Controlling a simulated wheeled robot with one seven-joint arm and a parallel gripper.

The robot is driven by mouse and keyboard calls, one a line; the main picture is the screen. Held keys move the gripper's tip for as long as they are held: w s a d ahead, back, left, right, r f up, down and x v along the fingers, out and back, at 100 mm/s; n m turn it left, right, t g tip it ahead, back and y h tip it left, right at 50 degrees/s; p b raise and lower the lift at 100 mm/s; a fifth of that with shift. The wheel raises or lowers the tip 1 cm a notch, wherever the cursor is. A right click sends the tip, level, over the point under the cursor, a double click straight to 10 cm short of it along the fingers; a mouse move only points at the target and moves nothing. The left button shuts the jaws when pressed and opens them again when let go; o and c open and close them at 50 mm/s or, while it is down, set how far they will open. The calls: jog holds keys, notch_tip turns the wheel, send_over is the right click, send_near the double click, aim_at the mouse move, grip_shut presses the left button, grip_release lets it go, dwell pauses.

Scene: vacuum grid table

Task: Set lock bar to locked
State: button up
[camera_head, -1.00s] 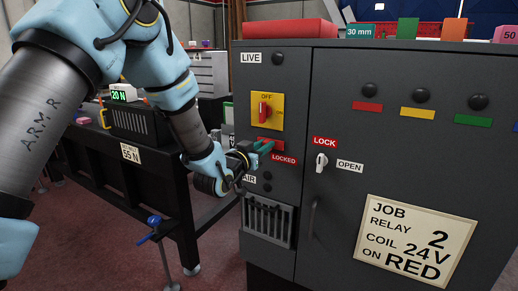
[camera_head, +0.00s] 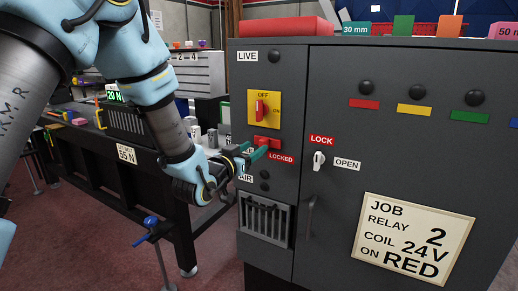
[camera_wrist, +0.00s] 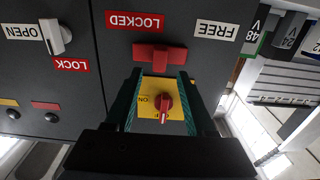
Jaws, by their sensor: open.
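The lock bar (camera_head: 267,142) is a red bar with a raised block on the front of the grey cabinet. In the wrist view the lock bar (camera_wrist: 160,54) lies between the LOCKED label (camera_wrist: 134,21) and the FREE label (camera_wrist: 218,31), both upside down there. In the head view LOCKED (camera_head: 282,158) is at the bar's lower right; FREE is hidden behind my gripper. My gripper (camera_head: 258,150) is open, its green fingers pointing at the panel just by the bar. In the wrist view my gripper (camera_wrist: 159,74) has its fingertips apart, with the bar just beyond them; contact is unclear.
A yellow plate with a red rotary switch (camera_head: 260,107) sits above the bar. A white key-like lever (camera_head: 318,160) is to the right, between LOCK and OPEN labels. A vent (camera_head: 265,221) and door handle (camera_head: 311,216) are below. A dark workbench (camera_head: 95,165) stands left.

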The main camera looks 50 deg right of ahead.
jog(key=b+v, duration=0.1)
jog(key=v, duration=0.5)
jog(key=shift+a, duration=0.1)
dwell(0.3)
jog(key=w+a+f+n+t+y+p, duration=0.25)
jog(key=w+a+y, duration=0.45)
jog(key=a, duration=0.5)
jog(key=w+a+f+n+t+y+p, duration=0.1)
jog(key=w+a+n+y, duration=0.3)
jog(key=w+a, duration=0.7)
jog(key=s+a+n+g+y+p, duration=0.1)
jog(key=s+a, duration=0.3)
jog(key=a, duration=0.4)
jog(key=s+a+r+n+g+y+p, duration=0.1)
jog(key=s+a+n+g+y, duration=0.2)
jog(key=a, duration=0.6)
jog(key=s+a+n+g+y+p, duration=0.1)
jog(key=s+a+n+g+y, duration=0.1)
jog(key=s+a, duration=0.3)
jog(key=a+n, duration=0.1)
jog(key=a, duration=0.3)
jog(key=shift+a, duration=0.25)
jog(key=shift+s+r+g, duration=0.1)
jog(key=shift+r+g, duration=0.05)
jog(key=shift+g, duration=0.1)
